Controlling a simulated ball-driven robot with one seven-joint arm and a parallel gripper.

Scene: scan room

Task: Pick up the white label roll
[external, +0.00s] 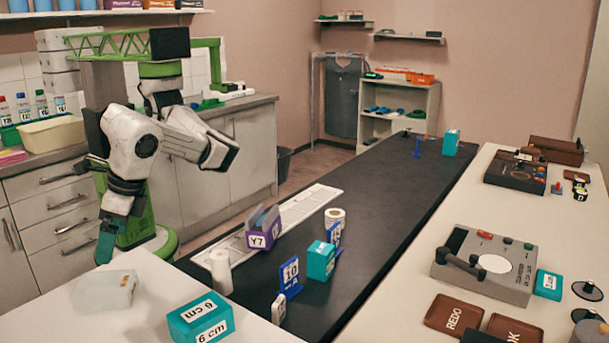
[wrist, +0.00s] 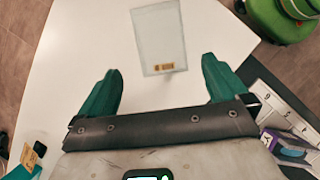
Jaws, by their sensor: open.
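My gripper (external: 108,245) has teal fingers and hangs over the white table at the left, well away from both. In the wrist view my gripper (wrist: 160,66) is open and empty, above the white table. A clear flat packet (wrist: 158,40) lies below and just beyond the fingertips. No white roll is clearly visible in the wrist view.
A purple Y7 box (external: 263,229), a blue 10 stand (external: 290,275) and a teal box (external: 320,260) crowd the counter near the rolls. A larger teal box (external: 200,318) sits on the white table (external: 150,270). The counter's middle (external: 390,190) is clear.

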